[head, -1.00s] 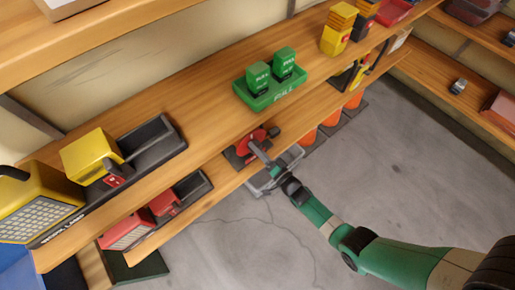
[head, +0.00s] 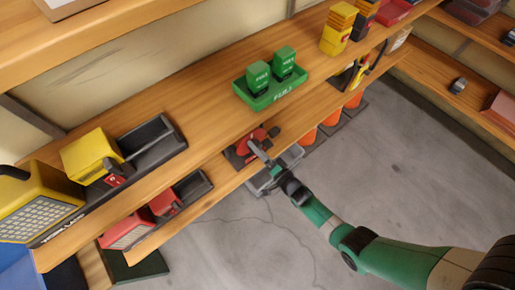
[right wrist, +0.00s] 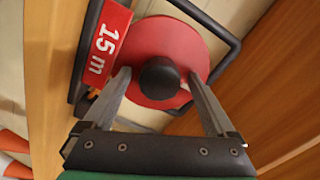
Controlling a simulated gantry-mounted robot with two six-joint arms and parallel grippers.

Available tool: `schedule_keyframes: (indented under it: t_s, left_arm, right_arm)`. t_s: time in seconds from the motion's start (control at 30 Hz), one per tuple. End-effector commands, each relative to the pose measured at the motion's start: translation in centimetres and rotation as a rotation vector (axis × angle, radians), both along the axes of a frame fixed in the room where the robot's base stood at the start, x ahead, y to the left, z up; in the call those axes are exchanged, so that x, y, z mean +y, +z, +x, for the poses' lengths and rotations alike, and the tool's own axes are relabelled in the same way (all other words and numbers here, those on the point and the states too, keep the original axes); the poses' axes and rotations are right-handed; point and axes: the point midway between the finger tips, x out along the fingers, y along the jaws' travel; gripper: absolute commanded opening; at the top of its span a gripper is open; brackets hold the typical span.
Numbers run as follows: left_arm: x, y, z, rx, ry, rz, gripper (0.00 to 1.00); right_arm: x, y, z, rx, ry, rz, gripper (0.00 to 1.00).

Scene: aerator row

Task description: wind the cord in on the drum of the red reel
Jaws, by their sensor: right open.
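The red reel (head: 257,136) stands on the lower shelf, below the green tray in the head view. In the right wrist view its round red drum (right wrist: 188,46) faces me, with a dark knob (right wrist: 159,77) on it, a black frame and a red "15 m" label (right wrist: 106,40). My right gripper (right wrist: 159,75) is open, its two fingers on either side of the knob. I cannot tell whether they touch it. In the head view the right gripper (head: 262,156) reaches in front of the reel and partly hides it. I cannot make out the cord. My left gripper is not in view.
A green tray (head: 271,98) with two green blocks sits on the shelf above. A grey bin (head: 290,158) lies below and beside the reel. Red and yellow tools stand along the shelves. The grey floor (head: 400,165) at right is open.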

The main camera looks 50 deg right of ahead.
Motion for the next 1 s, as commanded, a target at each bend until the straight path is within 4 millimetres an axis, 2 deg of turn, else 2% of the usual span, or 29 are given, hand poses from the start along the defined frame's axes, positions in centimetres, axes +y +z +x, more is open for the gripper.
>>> schedule_keyframes:
  t_s: [0.17,0.4,0.6,1.0]
  left_arm:
    - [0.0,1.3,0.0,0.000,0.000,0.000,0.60]
    - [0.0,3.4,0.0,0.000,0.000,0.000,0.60]
    - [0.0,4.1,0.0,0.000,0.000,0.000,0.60]
    - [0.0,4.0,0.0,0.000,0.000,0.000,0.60]
  right_arm:
    - [0.2,0.2,-2.1,0.005,-0.001,0.001,0.91]
    - [0.9,0.3,-7.8,0.005,-0.002,0.001,0.91]
    - [1.3,0.1,-10.9,0.001,-0.002,0.001,0.91]
    - [1.4,0.0,-11.5,0.000,0.000,0.000,0.91]
